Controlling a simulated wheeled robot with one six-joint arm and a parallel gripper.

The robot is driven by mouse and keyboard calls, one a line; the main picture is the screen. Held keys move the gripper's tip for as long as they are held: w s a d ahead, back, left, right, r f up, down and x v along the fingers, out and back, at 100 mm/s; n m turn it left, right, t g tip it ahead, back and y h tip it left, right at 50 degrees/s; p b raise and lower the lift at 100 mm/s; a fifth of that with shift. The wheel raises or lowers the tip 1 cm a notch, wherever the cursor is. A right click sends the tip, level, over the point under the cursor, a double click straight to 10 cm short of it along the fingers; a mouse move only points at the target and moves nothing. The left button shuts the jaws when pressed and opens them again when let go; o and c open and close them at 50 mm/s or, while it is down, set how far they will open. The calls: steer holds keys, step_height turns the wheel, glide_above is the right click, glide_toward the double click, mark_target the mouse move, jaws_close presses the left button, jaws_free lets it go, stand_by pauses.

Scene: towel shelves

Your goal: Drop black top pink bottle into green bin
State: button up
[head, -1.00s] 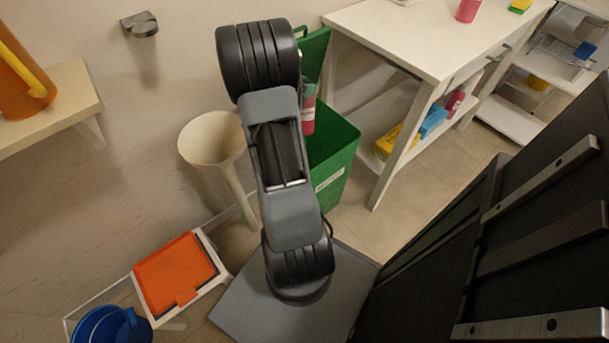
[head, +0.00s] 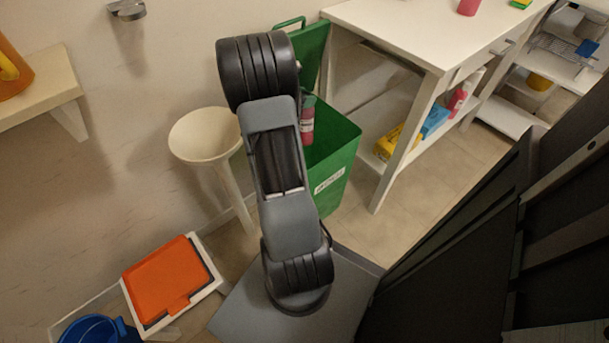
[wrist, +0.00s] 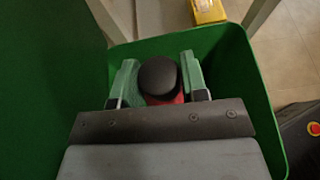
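The pink bottle with the black top (wrist: 159,77) is upright between the two green-tipped fingers of my gripper (wrist: 161,80) in the wrist view. The fingers are closed against its sides. In the head view the bottle's pink body (head: 307,124) hangs at the mouth of the green bin (head: 338,168), beside my arm. The gripper is mostly hidden behind the arm there. The bin's lid (head: 309,50) stands open at the back. In the wrist view the bin's rim (wrist: 262,100) surrounds the gripper and bottle. The bottle's lower end is hidden.
A white table (head: 400,30) with a lower shelf stands right of the bin, holding pink bottles and yellow and blue boxes. A cream funnel-shaped stand (head: 205,135) is left of the bin. An orange-lidded box (head: 170,275) and blue bucket (head: 100,330) are lower left.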

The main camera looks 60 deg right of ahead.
steer(key=o, duration=0.5)
steer(key=p+v, duration=0.4)
steer(key=v, duration=0.8)
steer(key=shift+r, duration=0.1)
